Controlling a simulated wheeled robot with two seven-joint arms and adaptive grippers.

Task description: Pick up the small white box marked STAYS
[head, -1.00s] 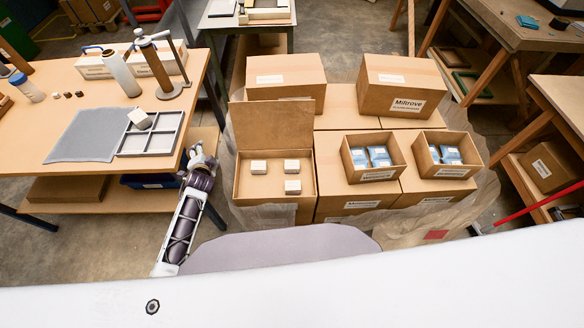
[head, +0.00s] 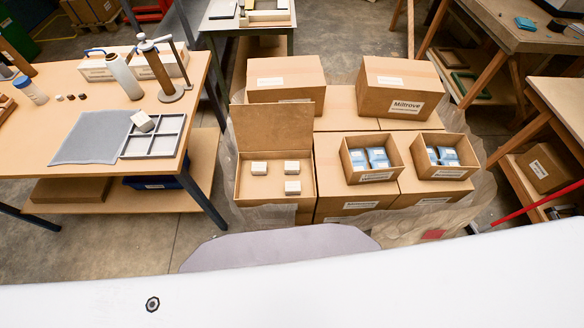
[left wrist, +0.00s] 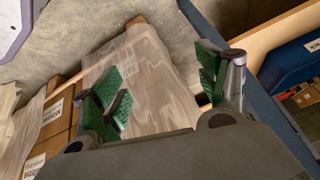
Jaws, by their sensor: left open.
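Several small white boxes show in the head view. One small white box (head: 143,121) sits tilted on the edge of a grey compartment tray (head: 165,153) on the left table. Three more, a left one (head: 259,168), a right one (head: 292,166) and a front one (head: 292,187), stand inside an open carton (head: 243,190). The word STAYS cannot be read on any of them. My left gripper (left wrist: 165,92) shows only in the left wrist view, open and empty, with green pads. No small white box is seen there. My right gripper is not in view.
Two open cartons (head: 369,174) (head: 446,171) hold blue packs. Closed cartons (head: 286,78) (head: 401,88) stand behind them. The left table (head: 60,112) carries a grey mat (head: 90,137), a white bottle (head: 123,76) and a small press (head: 160,70). A blue bin (head: 152,181) is on its lower shelf.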

